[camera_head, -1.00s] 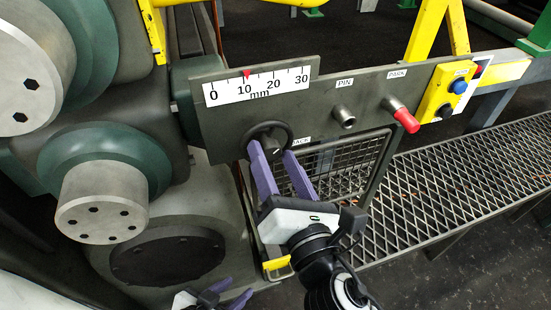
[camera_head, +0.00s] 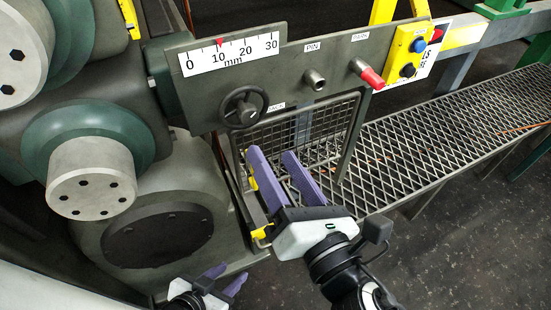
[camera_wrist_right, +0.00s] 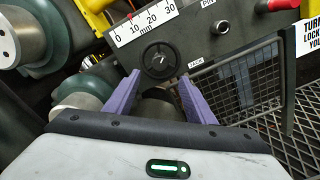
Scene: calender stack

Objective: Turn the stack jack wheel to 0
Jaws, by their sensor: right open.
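The stack jack wheel (camera_head: 243,107) is a dark round handwheel on the grey panel (camera_head: 290,75), left of the JACK label. Above it the white mm scale (camera_head: 230,54) runs from 0 to 30. Its red pointer (camera_head: 220,42) stands near 10. My right gripper (camera_head: 271,153) is open and empty, below and right of the wheel and apart from it. In the right wrist view the wheel (camera_wrist_right: 160,60) shows beyond the two purple fingers. My left gripper (camera_head: 234,270) is low in the head view, its fingers apart, far from the wheel.
A PIN knob (camera_head: 316,82) and a red PARK handle (camera_head: 369,75) stick out of the panel on the right. A yellow button box (camera_head: 408,52) is further right. A wire mesh guard (camera_head: 310,130) hangs below the panel. Large rollers (camera_head: 92,180) stand at the left.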

